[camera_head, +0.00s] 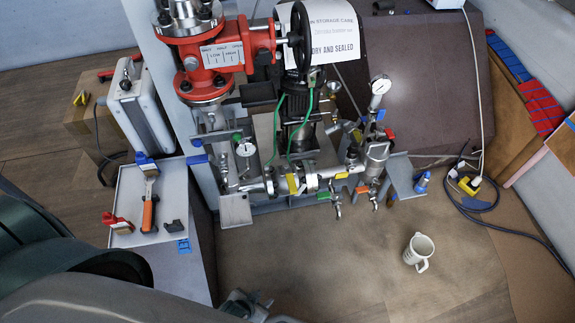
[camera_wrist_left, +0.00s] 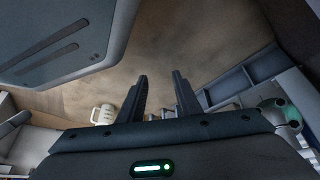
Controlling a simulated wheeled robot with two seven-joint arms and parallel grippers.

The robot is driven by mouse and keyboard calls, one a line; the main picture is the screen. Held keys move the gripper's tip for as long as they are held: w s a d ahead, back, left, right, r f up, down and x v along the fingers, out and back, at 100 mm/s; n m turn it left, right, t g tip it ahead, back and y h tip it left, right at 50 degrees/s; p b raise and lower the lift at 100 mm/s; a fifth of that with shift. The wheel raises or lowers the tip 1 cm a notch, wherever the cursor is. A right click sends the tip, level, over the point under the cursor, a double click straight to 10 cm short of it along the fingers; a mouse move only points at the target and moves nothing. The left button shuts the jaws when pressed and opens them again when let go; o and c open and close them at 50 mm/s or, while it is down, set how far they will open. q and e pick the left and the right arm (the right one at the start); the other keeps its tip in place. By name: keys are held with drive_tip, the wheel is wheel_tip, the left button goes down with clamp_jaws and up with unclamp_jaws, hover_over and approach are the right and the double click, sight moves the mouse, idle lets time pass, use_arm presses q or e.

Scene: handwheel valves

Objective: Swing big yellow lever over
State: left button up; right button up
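The valve rig stands in the middle of the head view. A yellow lever (camera_head: 292,184) sits on its lower horizontal pipe, left of the middle. A smaller yellow handle (camera_head: 341,175) is further right on the same pipe; I cannot be sure which one the task means. My left gripper (camera_head: 250,305) is at the bottom edge of the head view, in front of the rig and well apart from both yellow handles. In the left wrist view its two dark fingers (camera_wrist_left: 160,97) are spread with nothing between them. My right gripper is not in view.
A white mug (camera_head: 419,252) stands on the floor at the right. A tray (camera_head: 126,185) with brushes is left of the rig. The rig carries pressure gauges (camera_head: 380,85) and a red valve body (camera_head: 215,55). A cable (camera_head: 490,208) lies at the right.

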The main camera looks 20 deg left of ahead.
use_arm(q)
drive_tip(key=shift+d, duration=0.1)
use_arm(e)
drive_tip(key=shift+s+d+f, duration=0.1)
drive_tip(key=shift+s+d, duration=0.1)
